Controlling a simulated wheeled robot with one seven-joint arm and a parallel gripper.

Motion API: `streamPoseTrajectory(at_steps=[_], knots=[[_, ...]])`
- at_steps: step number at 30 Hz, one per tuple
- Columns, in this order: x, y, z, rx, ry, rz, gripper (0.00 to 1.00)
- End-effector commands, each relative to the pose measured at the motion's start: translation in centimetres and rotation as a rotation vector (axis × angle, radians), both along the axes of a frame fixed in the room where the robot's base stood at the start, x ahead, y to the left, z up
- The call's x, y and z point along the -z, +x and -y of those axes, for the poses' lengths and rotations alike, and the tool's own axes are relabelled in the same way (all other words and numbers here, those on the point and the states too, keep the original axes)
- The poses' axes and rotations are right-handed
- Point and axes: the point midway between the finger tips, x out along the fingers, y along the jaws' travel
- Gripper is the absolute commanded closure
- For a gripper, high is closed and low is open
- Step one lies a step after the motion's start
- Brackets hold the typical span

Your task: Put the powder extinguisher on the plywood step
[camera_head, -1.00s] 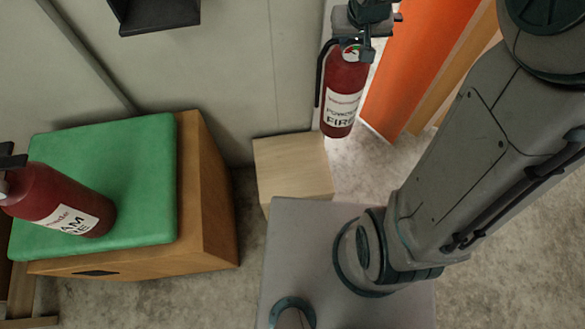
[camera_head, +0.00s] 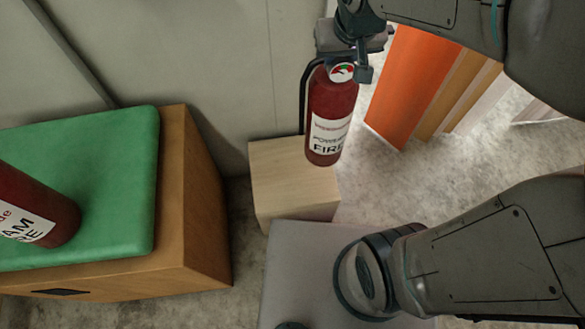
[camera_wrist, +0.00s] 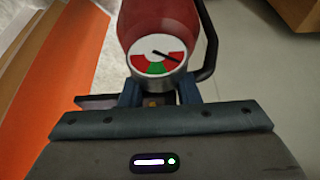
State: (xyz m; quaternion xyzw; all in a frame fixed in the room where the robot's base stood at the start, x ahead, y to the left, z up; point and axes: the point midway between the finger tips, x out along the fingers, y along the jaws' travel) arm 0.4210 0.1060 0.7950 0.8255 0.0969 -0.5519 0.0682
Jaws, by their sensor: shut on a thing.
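The powder extinguisher (camera_head: 331,115) is a red cylinder with a white label, a round gauge and a black hose. It hangs upright from my gripper (camera_head: 355,62), which is shut on its top end. In the wrist view my gripper (camera_wrist: 158,95) grips just behind the gauge of the extinguisher (camera_wrist: 157,22). The plywood step (camera_head: 290,180) is a pale wooden block on the floor against the wall. In the head view the extinguisher's base overlaps the step's back right part. I cannot tell whether they touch.
A second red extinguisher (camera_head: 35,210), labelled foam, lies on a green cushion (camera_head: 110,150) atop a wooden box (camera_head: 190,210) at left. Orange (camera_head: 410,85) and wooden boards lean at the right. Concrete floor (camera_head: 450,180) is open to the right.

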Motion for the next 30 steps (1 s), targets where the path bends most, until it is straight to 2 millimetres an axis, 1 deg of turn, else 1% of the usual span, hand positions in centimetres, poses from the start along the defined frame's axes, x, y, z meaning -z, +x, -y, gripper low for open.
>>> streamPoseTrajectory(at_steps=[12,16,20,30], knots=[[0.5,-0.7,-0.5,-0.017,0.011,0.014,1.0],[1.1,-0.5,-1.3,-0.02,0.009,0.013,1.0],[2.3,-0.1,-3.0,-0.02,0.009,0.01,1.0],[5.7,1.3,-8.4,-0.021,0.01,0.01,1.0]])
